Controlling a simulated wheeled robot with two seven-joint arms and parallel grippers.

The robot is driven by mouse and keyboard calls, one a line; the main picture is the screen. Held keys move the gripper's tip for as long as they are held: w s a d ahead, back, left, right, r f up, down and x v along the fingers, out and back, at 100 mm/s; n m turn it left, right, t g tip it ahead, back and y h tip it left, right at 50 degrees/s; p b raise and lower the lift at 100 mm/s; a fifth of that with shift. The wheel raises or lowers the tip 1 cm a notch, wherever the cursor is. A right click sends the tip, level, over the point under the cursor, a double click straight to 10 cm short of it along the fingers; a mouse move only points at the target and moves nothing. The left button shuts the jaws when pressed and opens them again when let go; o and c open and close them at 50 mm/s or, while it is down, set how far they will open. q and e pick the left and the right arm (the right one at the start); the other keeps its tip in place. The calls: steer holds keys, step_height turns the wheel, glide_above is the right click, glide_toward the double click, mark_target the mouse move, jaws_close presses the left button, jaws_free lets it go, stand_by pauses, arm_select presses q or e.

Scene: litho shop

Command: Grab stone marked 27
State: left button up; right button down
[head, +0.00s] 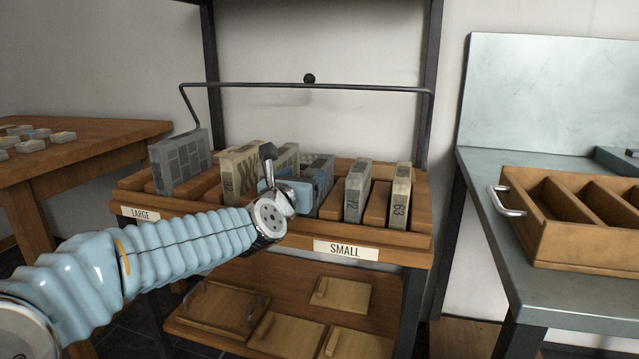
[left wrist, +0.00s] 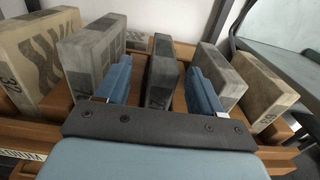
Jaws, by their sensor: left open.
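A wooden rack (head: 290,225) holds several upright lithography stones. My left gripper (head: 306,186) is over its middle, jaws open. In the left wrist view its blue fingers (left wrist: 160,88) stand one on each side of a narrow dark grey stone (left wrist: 162,70), with gaps on both sides. I cannot read a number on that stone, and the hand mostly hides it in the head view. No legible 27 shows. To the right stand a grey stone marked 72 (head: 357,192) and a beige stone marked 63 (head: 401,197). My right gripper is not in view.
Left of the hand stand a beige patterned stone (head: 238,175) and a large grey stone (head: 180,162). A thin metal rail (head: 310,87) runs above the rack. A wooden divided tray (head: 580,225) sits on the metal table at right.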

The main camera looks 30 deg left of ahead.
mark_target(315, 167)
arm_select(q)
steer(key=shift+x, duration=1.05)
steer(key=x, duration=0.1)
steer(key=p+x, duration=0.1)
steer(key=x, duration=0.1)
steer(key=p+x, duration=0.1)
steer(key=shift+w+d+f, duration=0.1)
steer(key=shift+w+d, duration=0.2)
steer(key=shift+w, duration=0.05)
steer(key=shift+w+a, duration=0.1)
steer(key=shift+w, duration=0.25)
steer(key=shift+c, duration=0.3)
jaws_close()
steer(key=shift+r, duration=0.2)
